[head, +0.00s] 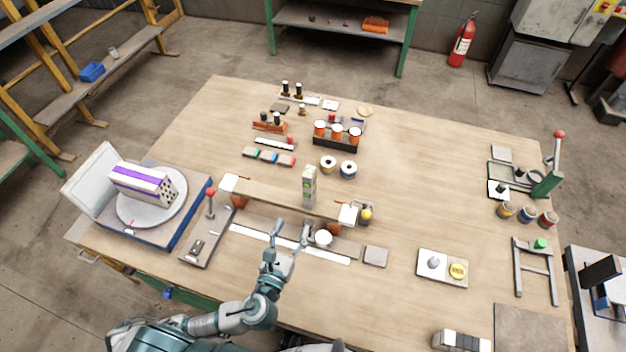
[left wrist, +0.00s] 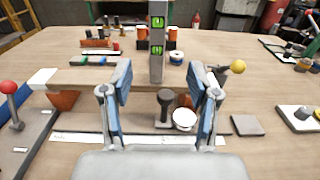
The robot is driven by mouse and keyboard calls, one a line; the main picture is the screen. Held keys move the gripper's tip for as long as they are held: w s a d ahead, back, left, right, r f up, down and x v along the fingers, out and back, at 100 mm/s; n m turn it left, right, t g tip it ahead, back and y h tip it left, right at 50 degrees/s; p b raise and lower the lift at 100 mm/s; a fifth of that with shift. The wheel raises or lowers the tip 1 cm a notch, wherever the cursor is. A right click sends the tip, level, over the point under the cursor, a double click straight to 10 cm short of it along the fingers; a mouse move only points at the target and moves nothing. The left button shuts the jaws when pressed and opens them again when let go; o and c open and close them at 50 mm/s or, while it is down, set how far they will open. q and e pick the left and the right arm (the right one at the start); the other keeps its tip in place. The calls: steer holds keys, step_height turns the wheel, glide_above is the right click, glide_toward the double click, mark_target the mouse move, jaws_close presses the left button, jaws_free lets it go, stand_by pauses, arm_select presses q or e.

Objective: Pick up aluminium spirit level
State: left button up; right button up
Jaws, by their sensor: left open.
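The aluminium spirit level (head: 309,187) stands upright near the middle of the table, a grey bar with green vials. Its foot meets a long wooden plank (head: 265,196). In the left wrist view the level (left wrist: 157,40) rises straight ahead, between and beyond my fingers. My left gripper (head: 290,229) is open and empty, on the near side of the plank and apart from the level. Its two blue-grey fingers (left wrist: 160,78) are spread wide in the left wrist view. My right gripper does not show.
A red-knobbed lever (head: 210,193) stands left. A striped brick (head: 143,184) sits on a turntable. The right middle of the table is clear.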

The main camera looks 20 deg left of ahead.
arm_select(q)
glide_toward(307, 187)
steer(key=w, duration=0.6)
steer(key=shift+w+d+f, duration=0.15)
steer(key=shift+w+d, duration=0.1)
steer(key=shift+w, duration=0.5)
steer(key=w, duration=0.5)
steer(key=shift+a+p, duration=0.15)
steer(key=shift+p, duration=0.15)
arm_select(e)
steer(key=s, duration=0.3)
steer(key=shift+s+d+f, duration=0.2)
arm_select(q)
steer(key=shift+s, duration=0.1)
steer(key=c, duration=0.3)
jaws_close()
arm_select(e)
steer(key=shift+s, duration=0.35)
